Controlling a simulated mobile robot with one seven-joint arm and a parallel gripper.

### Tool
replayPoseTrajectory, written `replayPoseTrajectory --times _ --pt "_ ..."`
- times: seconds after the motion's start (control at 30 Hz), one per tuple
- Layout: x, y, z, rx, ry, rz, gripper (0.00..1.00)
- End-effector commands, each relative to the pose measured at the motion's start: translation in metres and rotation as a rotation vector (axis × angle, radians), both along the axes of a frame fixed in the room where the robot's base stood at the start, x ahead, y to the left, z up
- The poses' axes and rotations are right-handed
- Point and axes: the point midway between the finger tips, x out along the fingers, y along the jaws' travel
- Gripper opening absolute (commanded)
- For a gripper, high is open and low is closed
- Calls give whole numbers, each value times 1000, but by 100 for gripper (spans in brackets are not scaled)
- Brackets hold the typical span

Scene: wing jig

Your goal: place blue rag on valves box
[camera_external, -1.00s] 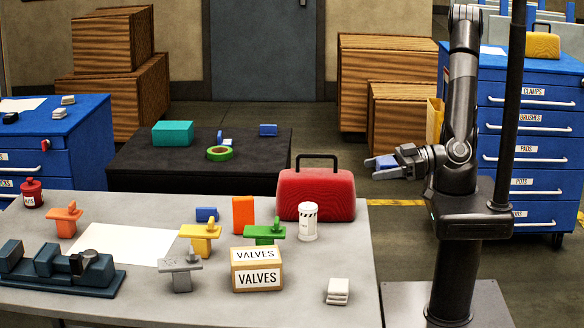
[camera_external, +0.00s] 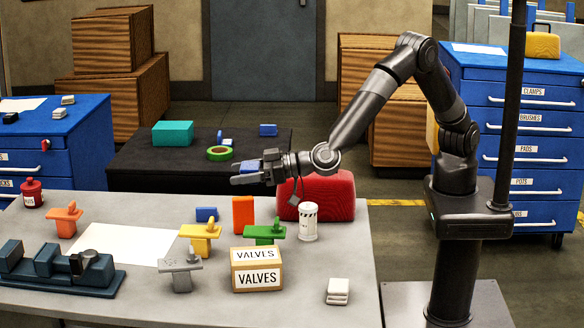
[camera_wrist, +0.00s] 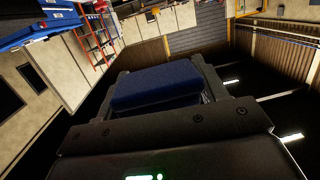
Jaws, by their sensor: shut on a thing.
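My gripper (camera_external: 243,178) is shut on a blue rag (camera_external: 249,166), a small folded block. The blue rag also shows between the fingers in the wrist view (camera_wrist: 155,84). My gripper is held in the air above the far part of the grey table, left of the red case. The valves box (camera_external: 257,270) is a cardboard-coloured box with "VALVES" labels on its top and front. It stands on the grey table (camera_external: 220,300) near the front, below and nearer the camera than my gripper. Its top looks clear.
A green clamp (camera_external: 265,232), orange block (camera_external: 243,214), white canister (camera_external: 308,222) and red case (camera_external: 328,196) stand behind the box. A yellow clamp (camera_external: 200,236) and grey clamp (camera_external: 181,272) are to its left. White pads (camera_external: 338,291) lie to its right. Another blue block (camera_external: 206,214) lies farther back.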

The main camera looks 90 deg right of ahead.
Motion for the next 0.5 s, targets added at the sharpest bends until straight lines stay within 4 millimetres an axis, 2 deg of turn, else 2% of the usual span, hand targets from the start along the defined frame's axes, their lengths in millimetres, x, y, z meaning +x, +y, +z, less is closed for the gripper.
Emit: replayPoseTrajectory --times 0.1,0.27,0.37,0.5 --pt "-1 1 -19 -3 2 2 43" --pt "-2 4 -34 0 0 2 43" --pt "-4 16 -44 1 1 4 43" --pt "-9 46 -62 1 0 6 43"
